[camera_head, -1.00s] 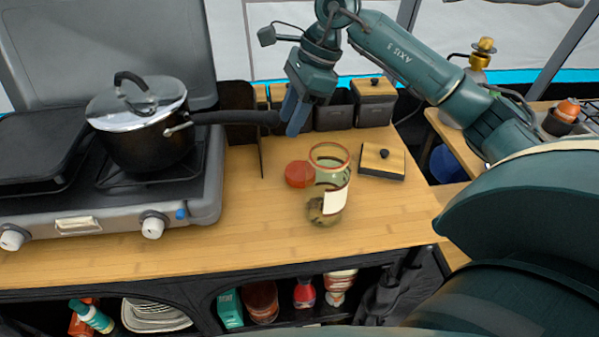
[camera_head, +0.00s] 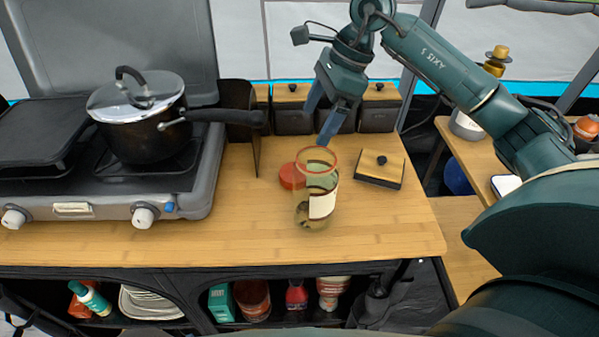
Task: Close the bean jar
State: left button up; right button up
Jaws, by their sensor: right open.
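The glass bean jar (camera_head: 320,206) stands on the wooden counter, with a pale label, a reddish rim around its top and some dark contents low down. A round red lid (camera_head: 291,177) lies flat on the counter just left of the jar, partly behind it. My right gripper (camera_head: 319,122) hangs above and behind the jar, pointing down, with its blue fingers apart and nothing between them. It appears clear of both jar and lid. My left gripper is not in view.
A wooden-lidded black box (camera_head: 379,171) sits right of the jar. Several dark canisters (camera_head: 378,112) line the counter's back. The stove with a pot (camera_head: 150,136) is at left, its handle (camera_head: 222,117) reaching toward the canisters. The counter's front (camera_head: 250,240) is clear.

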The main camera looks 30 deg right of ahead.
send_near(285, 173)
jog(key=f, duration=0.2)
jog(key=shift+s+a+f, duration=0.15)
jog(key=shift+s+f, duration=0.1)
jog(key=shift+f, duration=0.1)
jog(key=shift+f, duration=0.15)
jog(key=x, duration=0.1)
jog(key=p+x, duration=0.1)
jog(key=x, duration=0.3)
jog(key=shift+w+d+f, duration=0.1)
jog(key=shift+w+d, duration=0.05)
jog(key=shift+d, duration=0.25)
jog(key=shift+c, duration=0.5)
jog(key=c, duration=1)
